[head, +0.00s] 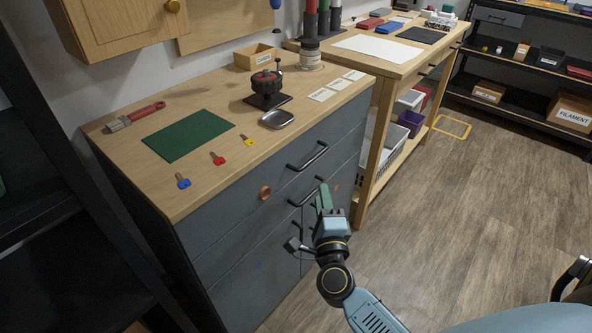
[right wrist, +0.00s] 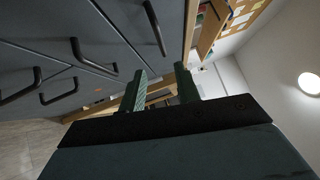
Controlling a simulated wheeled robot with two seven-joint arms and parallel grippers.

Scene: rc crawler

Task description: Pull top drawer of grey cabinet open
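The grey cabinet (head: 225,225) has a light wood top and dark bar handles. The top drawer's handle (head: 307,157) is near the upper right of its front; the drawer looks shut. My right gripper (head: 323,197) is in front of the cabinet, beside a lower handle (head: 303,195) and below the top one. In the right wrist view its two green fingers (right wrist: 162,87) are apart with no handle between them; a bar handle (right wrist: 155,28) shows beyond them. My left gripper is not in view.
A wooden workbench (head: 365,172) stands close at the right. Wood floor (head: 470,220) is free beyond.

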